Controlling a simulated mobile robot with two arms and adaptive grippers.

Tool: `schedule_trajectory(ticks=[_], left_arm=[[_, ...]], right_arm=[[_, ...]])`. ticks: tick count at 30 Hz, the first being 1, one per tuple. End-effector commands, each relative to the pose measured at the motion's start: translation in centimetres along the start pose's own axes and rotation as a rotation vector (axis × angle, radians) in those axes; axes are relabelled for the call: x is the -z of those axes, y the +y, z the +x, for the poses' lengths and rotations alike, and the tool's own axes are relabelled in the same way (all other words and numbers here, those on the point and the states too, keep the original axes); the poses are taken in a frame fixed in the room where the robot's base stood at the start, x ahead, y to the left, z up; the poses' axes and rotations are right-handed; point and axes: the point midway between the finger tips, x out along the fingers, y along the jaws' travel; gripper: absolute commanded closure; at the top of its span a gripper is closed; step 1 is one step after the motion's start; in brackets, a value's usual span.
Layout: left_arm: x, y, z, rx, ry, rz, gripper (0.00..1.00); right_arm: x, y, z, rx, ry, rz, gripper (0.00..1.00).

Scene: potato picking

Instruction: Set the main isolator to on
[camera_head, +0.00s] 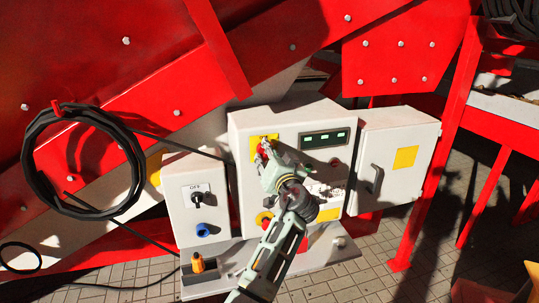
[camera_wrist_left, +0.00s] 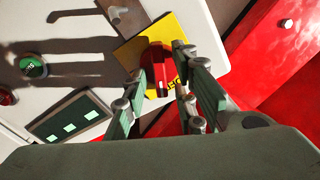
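The main isolator is a red rotary handle (camera_wrist_left: 158,72) on a yellow plate (camera_wrist_left: 132,53). In the head view its yellow plate (camera_head: 258,149) is on the upper left of the middle grey control cabinet (camera_head: 240,128), and my gripper hides most of the handle. My left gripper (camera_head: 266,148) is at the handle. In the left wrist view its fingers (camera_wrist_left: 160,75) stand open on either side of the red handle; I cannot tell whether they touch it. The on or off marks cannot be read. My right gripper is not in view.
A smaller box (camera_head: 182,215) on the left has a black knob labelled OFF (camera_head: 197,198) and a blue knob (camera_head: 203,230). A display (camera_head: 324,138) and a green button (camera_wrist_left: 33,66) are near the isolator. A box with a handle (camera_head: 376,178) is on the right. A coiled black cable (camera_head: 30,180) hangs left.

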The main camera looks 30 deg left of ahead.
Motion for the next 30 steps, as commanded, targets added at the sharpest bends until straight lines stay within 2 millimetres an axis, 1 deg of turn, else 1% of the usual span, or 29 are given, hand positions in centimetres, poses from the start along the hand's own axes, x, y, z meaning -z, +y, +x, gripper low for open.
schedule_trajectory(ticks=[1,7,8,20,26,30], left_arm=[[-0.01,0.01,-0.02,0.000,0.000,0.000,0.82],[-0.01,0.03,-0.04,0.000,0.000,0.000,0.99],[-0.01,0.03,-0.04,0.000,0.000,0.000,1.00],[0.00,0.06,-0.05,-0.001,0.000,0.023,1.00],[0.05,0.09,-0.05,-0.001,0.000,0.108,1.00],[0.08,0.13,-0.04,-0.001,0.000,0.211,1.00]], right_arm=[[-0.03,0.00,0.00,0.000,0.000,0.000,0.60],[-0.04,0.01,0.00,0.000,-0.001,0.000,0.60],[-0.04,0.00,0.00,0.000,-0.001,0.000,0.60],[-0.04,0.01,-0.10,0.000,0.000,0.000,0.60],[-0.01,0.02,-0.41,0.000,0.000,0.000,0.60],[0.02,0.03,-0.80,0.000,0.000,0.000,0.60]])
